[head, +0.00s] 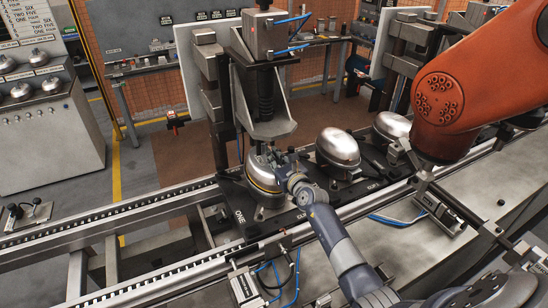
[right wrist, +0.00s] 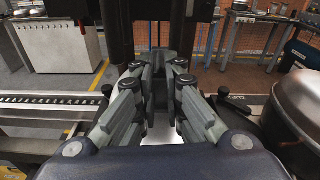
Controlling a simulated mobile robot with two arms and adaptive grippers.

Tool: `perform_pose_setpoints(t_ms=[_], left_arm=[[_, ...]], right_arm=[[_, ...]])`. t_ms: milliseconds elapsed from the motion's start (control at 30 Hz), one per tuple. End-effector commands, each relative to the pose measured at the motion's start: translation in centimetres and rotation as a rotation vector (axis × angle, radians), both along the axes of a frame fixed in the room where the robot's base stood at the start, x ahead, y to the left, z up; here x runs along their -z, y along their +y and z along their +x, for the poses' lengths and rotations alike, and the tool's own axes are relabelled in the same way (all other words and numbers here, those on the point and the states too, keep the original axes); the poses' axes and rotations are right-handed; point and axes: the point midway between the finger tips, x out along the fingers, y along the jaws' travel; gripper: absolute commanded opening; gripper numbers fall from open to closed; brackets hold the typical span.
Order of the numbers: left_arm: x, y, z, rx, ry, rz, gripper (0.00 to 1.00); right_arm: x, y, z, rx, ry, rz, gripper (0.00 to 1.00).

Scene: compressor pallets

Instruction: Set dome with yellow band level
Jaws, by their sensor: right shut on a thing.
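The dome with the yellow band (head: 262,182) is a shiny metal compressor shell at the pallet place marked ONE, under a vertical press. Its band looks slightly sloped, but I cannot tell exactly how level it sits. My right gripper (head: 277,161) is at the dome's upper right side, shut on it. In the right wrist view the fingers (right wrist: 161,82) point away from me, and a pale strip of the dome (right wrist: 163,130) shows between and below them. The fingers hide most of the dome there. My left gripper is not in view.
A second dome (head: 338,150) stands close on the right, also in the right wrist view (right wrist: 298,105). A third (head: 391,126) is beyond it. The press head (head: 268,128) hangs just above the banded dome. An orange robot arm (head: 465,85) looms at right. Conveyor rails (head: 110,218) run left.

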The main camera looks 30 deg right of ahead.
Motion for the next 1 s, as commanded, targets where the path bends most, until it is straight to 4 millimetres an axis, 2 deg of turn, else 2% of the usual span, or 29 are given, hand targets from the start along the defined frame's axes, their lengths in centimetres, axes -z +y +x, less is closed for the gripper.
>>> perform_pose_setpoints(t_ms=[33,733,800,867,1000], left_arm=[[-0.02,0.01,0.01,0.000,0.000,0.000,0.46],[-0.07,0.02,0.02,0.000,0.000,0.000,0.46],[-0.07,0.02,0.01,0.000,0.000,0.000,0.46],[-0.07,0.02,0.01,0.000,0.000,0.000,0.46],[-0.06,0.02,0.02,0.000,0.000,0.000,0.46]], right_arm=[[-0.63,-0.71,0.04,0.011,-0.012,-0.013,0.00],[-0.39,-0.67,0.07,0.011,-0.013,-0.012,0.00],[-0.38,-0.66,0.07,0.011,-0.013,-0.011,0.20],[-0.35,-0.60,0.07,0.010,-0.012,-0.010,0.33],[-0.20,-0.39,0.07,0.006,-0.010,-0.006,0.33]])
